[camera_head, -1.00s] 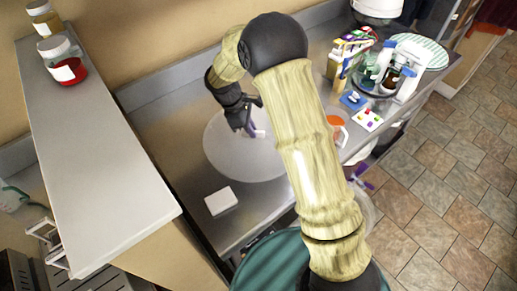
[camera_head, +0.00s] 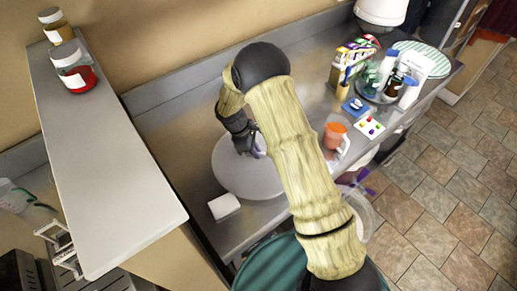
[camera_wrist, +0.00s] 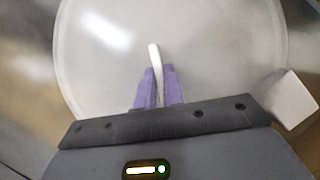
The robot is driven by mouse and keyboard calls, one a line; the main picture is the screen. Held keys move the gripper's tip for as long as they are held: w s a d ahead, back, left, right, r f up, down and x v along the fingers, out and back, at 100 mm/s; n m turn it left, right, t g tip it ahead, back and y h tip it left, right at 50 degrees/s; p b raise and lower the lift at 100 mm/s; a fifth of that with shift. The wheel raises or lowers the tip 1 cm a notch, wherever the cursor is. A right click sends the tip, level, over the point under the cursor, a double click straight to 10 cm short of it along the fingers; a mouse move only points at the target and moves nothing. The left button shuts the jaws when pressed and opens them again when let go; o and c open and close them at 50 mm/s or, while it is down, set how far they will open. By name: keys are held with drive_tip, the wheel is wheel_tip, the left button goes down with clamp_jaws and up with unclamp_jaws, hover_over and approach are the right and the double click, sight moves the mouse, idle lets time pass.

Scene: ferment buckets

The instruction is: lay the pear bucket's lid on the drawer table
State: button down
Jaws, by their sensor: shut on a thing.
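The lid (camera_head: 238,180) is a large pale, translucent disc over the grey metal worktop (camera_head: 170,125), in the middle of the head view. It fills much of the wrist view (camera_wrist: 215,45). My gripper (camera_wrist: 157,80) has purple fingers shut on the lid's thin white upright handle (camera_wrist: 154,54). In the head view my gripper (camera_head: 257,147) is partly hidden by my arm, which also covers the lid's right side. I cannot tell whether the lid touches the worktop. I cannot tell which bucket is the pear one.
A white block (camera_head: 224,206) lies close to the lid's near edge and also shows in the wrist view (camera_wrist: 291,101). An orange-filled jug (camera_head: 335,133), a pill card (camera_head: 370,126) and bottles stand right. A raised shelf (camera_head: 100,160) with jars is left.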

drive_tip(key=shift+f+b, duration=0.35)
drive_tip(key=shift+f, duration=0.1)
drive_tip(key=c, duration=1.5)
unclamp_jaws()
drive_tip(key=shift+r, duration=0.1)
drive_tip(key=shift+a+r, duration=0.1)
drive_tip(key=shift+r, duration=0.55)
drive_tip(key=b+v, duration=0.1)
drive_tip(key=v, duration=1)
drive_tip(key=shift+r+b, duration=0.25)
drive_tip(key=shift+b, duration=0.15)
